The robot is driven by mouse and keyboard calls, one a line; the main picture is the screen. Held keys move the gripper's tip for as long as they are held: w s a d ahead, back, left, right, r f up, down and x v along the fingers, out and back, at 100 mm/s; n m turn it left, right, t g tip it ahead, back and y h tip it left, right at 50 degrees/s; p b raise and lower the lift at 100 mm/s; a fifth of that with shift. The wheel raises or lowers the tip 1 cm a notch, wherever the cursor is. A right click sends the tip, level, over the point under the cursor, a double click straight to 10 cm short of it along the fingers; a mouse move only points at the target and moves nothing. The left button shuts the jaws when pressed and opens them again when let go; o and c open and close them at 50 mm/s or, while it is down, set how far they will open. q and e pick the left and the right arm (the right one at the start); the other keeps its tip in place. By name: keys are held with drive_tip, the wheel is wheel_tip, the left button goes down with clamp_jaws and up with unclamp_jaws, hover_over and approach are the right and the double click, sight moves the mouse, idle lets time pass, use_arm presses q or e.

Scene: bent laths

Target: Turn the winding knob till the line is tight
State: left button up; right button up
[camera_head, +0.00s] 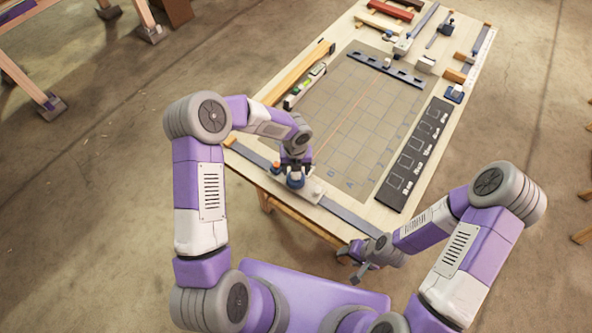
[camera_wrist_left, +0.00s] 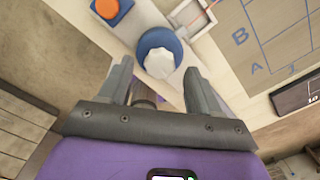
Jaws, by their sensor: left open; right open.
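The winding knob is pale and ridged on a round blue base. It shows in the left wrist view (camera_wrist_left: 158,62) and, small, in the head view (camera_head: 295,181) at the table's near end. My left gripper (camera_head: 295,163) is above it, pointing down. In the left wrist view my left gripper (camera_wrist_left: 157,75) is open, its fingers on either side of the knob's near part; contact cannot be told. A thin orange line (camera_head: 345,119) runs along the grid mat; its tightness cannot be told. My right gripper (camera_head: 358,263) is open and empty off the near table edge.
A blue block with an orange button (camera_wrist_left: 107,9) sits beside the knob. The grid mat (camera_head: 345,140) is mostly clear. A dark label board (camera_head: 418,155) lies at its right, a level (camera_head: 305,86) at its left. Laths and tools lie at the far end.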

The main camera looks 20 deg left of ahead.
sight(296, 174)
use_arm(q)
wheel_tip(296, 174, up, 6)
drive_tip(key=shift+f, duration=0.1)
idle(0.6)
